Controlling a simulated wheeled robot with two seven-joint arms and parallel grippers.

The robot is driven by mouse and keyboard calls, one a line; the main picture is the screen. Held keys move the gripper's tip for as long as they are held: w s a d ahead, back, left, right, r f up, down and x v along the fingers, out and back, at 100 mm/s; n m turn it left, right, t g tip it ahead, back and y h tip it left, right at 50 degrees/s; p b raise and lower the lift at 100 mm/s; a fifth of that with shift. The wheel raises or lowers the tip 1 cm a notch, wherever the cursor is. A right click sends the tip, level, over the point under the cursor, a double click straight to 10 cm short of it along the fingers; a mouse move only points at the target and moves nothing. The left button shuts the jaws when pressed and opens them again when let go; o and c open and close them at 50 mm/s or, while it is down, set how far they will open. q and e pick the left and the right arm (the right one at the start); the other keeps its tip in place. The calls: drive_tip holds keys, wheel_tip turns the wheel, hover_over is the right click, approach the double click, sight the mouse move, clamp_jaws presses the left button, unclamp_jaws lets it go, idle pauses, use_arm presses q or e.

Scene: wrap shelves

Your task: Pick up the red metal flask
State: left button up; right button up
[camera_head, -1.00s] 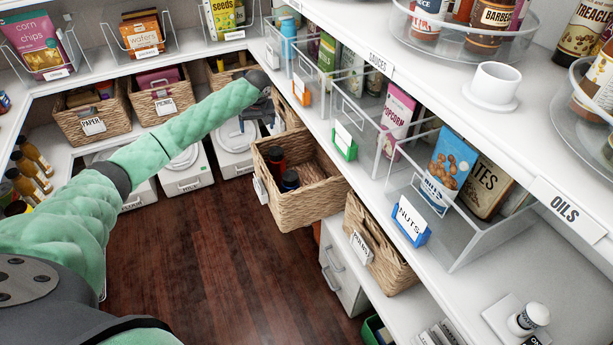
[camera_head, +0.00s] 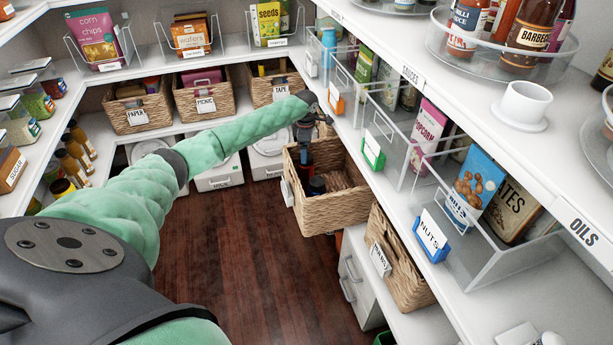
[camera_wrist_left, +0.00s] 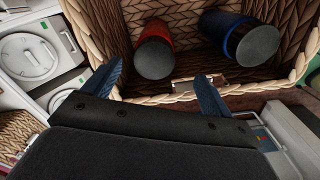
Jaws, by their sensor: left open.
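The red metal flask (camera_wrist_left: 152,29) stands in a wicker basket (camera_head: 335,210), its black cap towards me in the left wrist view. A blue flask (camera_wrist_left: 222,22) with a black cap is to its right in the same basket. My left gripper (camera_wrist_left: 160,86) is open, its two blue fingers on the near side of the basket's rim, with the red flask beyond the gap between them. In the head view my left gripper (camera_head: 308,130) is over the back left of the basket and partly hides the flasks. My right gripper is out of view.
A white shelf with clear bins, one labelled NUTS (camera_head: 432,232), runs above and to the right of the basket. Another wicker basket (camera_head: 395,265) is nearer. White lidded containers (camera_head: 267,152) stand behind. The dark wooden floor (camera_head: 240,270) is clear.

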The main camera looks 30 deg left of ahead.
sight(306, 174)
use_arm(q)
wheel_tip(306, 174, down, 2)
drive_tip(key=shift+f, duration=0.1)
drive_tip(key=f, duration=0.3)
drive_tip(key=f+p, duration=0.1)
drive_tip(key=shift+w+a+f, duration=0.2)
drive_tip(key=shift+w+f, duration=0.1)
drive_tip(key=shift+w, duration=0.1)
drive_tip(key=shift+f, duration=0.5)
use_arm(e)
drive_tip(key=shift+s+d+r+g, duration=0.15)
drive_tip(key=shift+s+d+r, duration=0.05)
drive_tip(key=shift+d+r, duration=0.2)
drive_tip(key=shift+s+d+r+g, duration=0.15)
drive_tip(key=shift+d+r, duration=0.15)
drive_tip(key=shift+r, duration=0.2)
use_arm(q)
drive_tip(key=c, duration=1.6)
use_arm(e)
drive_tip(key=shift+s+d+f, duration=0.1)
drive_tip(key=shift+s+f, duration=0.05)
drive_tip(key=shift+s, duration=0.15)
use_arm(q)
drive_tip(key=shift+r, duration=0.1)
